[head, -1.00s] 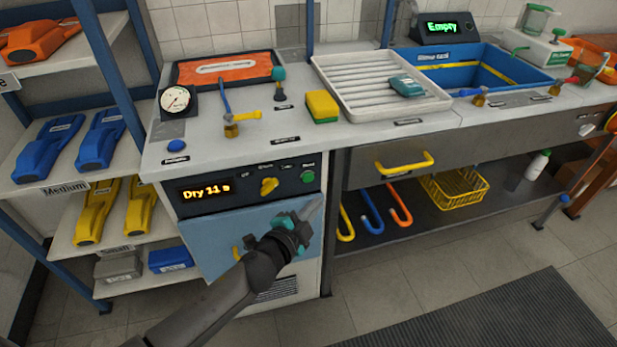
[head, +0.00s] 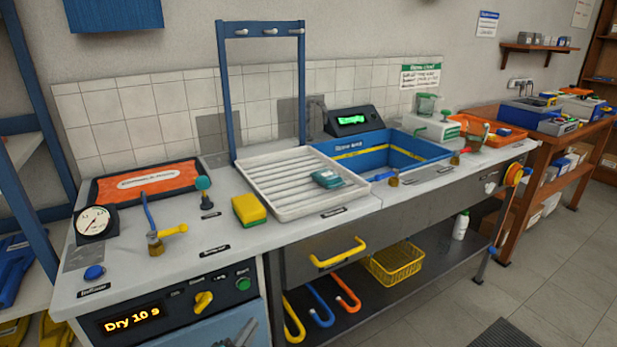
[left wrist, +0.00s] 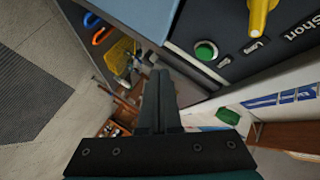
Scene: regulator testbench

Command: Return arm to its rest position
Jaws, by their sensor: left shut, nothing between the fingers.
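My left gripper (head: 243,335) shows only by its fingertips at the bottom edge of the head view, in front of the drying cabinet's light blue door. The rest of that arm is out of the picture. In the left wrist view its two dark fingers (left wrist: 160,95) are together with nothing between them. They are apart from the cabinet's control panel (left wrist: 235,45), where the green button (left wrist: 206,50) and yellow knob (left wrist: 261,14) show. In the head view the cabinet display (head: 131,319) reads "Dry 10 s". My right gripper is not in view.
The bench holds a gauge (head: 96,223), a yellow-green sponge (head: 249,209), a white ribbed tray (head: 280,205) with a teal regulator (head: 327,179), and a blue rinse tank (head: 430,152). A yellow drawer handle (head: 338,254) sticks out from the front. Floor at the right is open.

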